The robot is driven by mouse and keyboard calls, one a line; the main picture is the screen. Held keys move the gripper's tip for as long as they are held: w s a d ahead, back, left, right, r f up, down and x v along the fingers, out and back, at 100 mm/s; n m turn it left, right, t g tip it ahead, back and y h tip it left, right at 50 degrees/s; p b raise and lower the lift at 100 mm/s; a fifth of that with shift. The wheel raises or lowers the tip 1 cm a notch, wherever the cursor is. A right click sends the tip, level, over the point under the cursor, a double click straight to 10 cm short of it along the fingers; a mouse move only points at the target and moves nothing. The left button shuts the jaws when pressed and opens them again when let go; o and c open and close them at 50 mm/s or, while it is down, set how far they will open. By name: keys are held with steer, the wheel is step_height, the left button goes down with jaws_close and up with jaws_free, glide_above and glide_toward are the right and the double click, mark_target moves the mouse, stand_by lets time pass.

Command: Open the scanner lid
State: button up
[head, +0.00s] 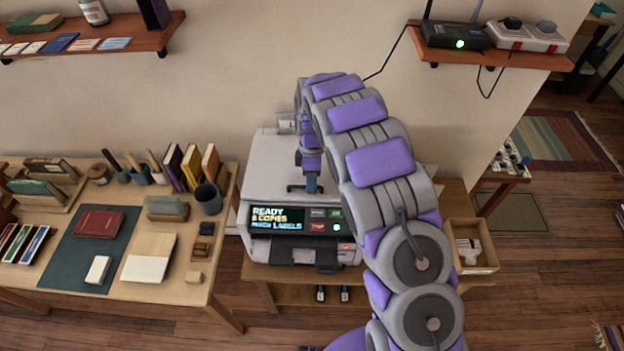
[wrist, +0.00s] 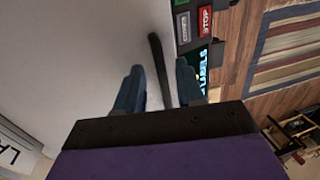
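The scanner (head: 270,165) is a pale grey machine with a dark front panel reading "READY" and "LABELS". Its lid (wrist: 85,50) lies flat and looks closed. A dark bar handle (wrist: 156,52) is on the lid near its front edge. My gripper (head: 311,187) points down over the front of the lid at this handle. In the wrist view my gripper (wrist: 160,72) has its two blue fingers apart, one on each side of the bar, with gaps visible. My arm hides the right part of the scanner in the head view.
The scanner stands on a wooden stand with a small box (head: 478,262) at its right. A desk (head: 190,292) with books and a dark cup (head: 208,199) is close on the left. A wall shelf (head: 530,60) holds a router above right.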

steer(key=shift+a, duration=0.2)
steer(key=shift+d, duration=0.35)
steer(key=c, duration=0.6)
jaws_close()
